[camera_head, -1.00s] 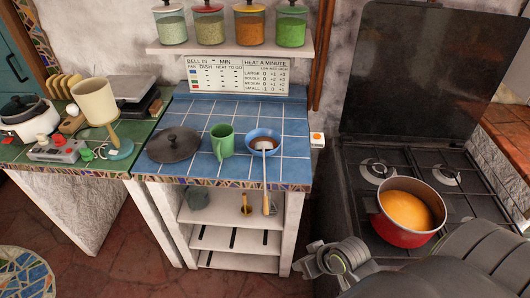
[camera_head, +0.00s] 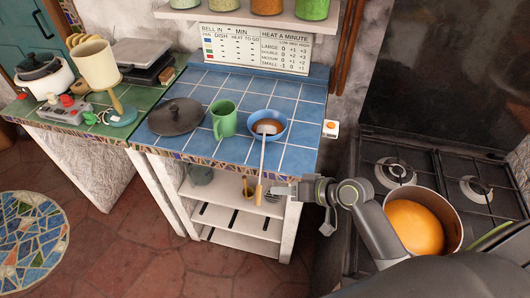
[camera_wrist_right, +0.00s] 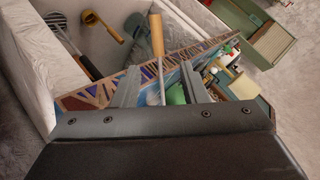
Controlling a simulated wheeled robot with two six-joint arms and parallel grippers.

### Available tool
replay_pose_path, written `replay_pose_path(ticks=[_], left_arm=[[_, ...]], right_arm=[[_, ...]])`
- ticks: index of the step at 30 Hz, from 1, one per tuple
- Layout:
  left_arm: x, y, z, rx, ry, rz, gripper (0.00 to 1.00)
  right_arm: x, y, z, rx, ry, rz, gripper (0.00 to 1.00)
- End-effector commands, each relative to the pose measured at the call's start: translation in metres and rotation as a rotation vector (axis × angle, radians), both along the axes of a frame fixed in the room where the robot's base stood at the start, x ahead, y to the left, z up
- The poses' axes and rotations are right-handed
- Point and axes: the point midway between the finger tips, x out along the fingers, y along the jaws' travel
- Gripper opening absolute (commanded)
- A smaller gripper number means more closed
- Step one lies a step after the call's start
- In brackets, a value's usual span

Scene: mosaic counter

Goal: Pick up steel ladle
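The steel ladle (camera_head: 262,158) rests with its head in a blue bowl (camera_head: 280,117) on the tiled counter. Its wooden handle (camera_head: 259,191) sticks out over the counter's front edge. My right gripper (camera_head: 278,191) is just right of the handle, in front of the counter edge. In the right wrist view my right gripper (camera_wrist_right: 158,85) has its fingers spread. The ladle's shaft (camera_wrist_right: 162,88) appears between them, with the wooden handle (camera_wrist_right: 156,35) beyond; I cannot tell whether they touch it. My left gripper is not in view.
A green mug (camera_head: 223,120) and a dark lid (camera_head: 177,117) stand left of the bowl on the blue tiled counter (camera_head: 240,78). Open shelves (camera_head: 235,218) lie below.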

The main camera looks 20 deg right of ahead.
Motion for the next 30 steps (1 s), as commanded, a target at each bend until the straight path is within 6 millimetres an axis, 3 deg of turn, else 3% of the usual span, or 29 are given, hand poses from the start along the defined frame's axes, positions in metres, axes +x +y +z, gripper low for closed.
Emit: replay_pose_path(ticks=[1,6,16,30], left_arm=[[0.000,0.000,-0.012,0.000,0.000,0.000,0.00],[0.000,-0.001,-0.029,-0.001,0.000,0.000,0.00],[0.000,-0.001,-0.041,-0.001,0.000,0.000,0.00],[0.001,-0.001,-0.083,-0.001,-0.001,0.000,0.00]], right_arm=[[0.007,0.006,-0.010,0.003,-0.003,0.000,0.39],[0.022,0.020,-0.023,0.002,-0.002,0.000,0.39],[0.034,0.031,-0.032,0.000,0.000,0.000,0.39],[0.063,0.054,-0.058,0.000,0.000,0.000,0.39]])
